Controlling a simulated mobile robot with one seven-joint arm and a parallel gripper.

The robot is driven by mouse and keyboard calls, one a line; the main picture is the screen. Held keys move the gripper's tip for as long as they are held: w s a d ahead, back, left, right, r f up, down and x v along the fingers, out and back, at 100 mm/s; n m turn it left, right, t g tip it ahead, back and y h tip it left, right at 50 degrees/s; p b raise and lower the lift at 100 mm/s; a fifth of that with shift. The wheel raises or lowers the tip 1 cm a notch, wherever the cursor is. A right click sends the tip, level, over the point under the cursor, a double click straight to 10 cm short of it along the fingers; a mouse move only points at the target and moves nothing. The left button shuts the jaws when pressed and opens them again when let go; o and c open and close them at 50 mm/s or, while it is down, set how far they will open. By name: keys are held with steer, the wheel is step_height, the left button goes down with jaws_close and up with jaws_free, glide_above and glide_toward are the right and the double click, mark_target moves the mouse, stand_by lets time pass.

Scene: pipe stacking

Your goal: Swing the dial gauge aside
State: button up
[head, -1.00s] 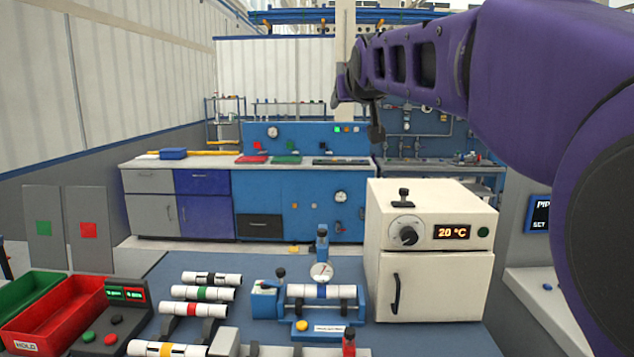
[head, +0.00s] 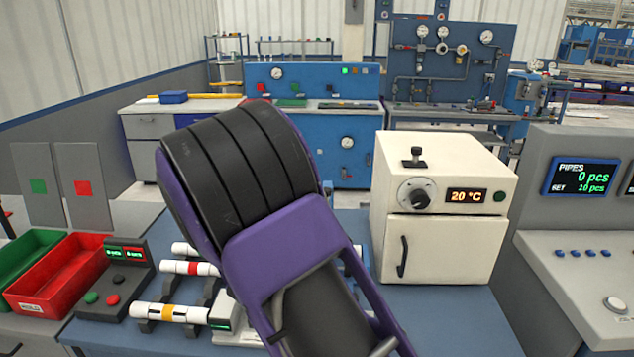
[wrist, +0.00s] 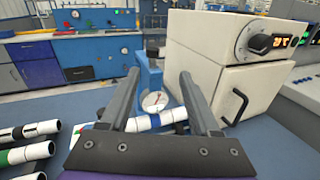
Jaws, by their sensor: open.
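The dial gauge (wrist: 155,101) shows in the wrist view as a round white face on a blue post (wrist: 150,75). A white pipe (wrist: 140,124) lies below the gauge in its fixture. My gripper (wrist: 159,78) is open and empty, with one finger to each side of the gauge in the picture. I cannot tell how far the fingertips are from it, and I see no contact. In the head view my arm hides the gauge and most of its fixture.
A cream oven (head: 440,210) stands close to the right of the gauge; it also shows in the wrist view (wrist: 215,60). Banded pipes on rests (head: 170,312), a button box (head: 112,290) and a red bin (head: 62,275) are at the left. A display console (head: 580,230) is at the right.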

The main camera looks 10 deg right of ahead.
steer(key=shift+n+t+y, duration=0.3)
steer(key=shift+n+t, duration=0.1)
steer(key=shift+n, duration=0.2)
steer(key=x, duration=1.7)
steer(key=shift+w+a+f+p, duration=0.25)
steer(key=shift+a+f+p, duration=0.1)
steer(key=shift+p, duration=0.05)
jaws_close()
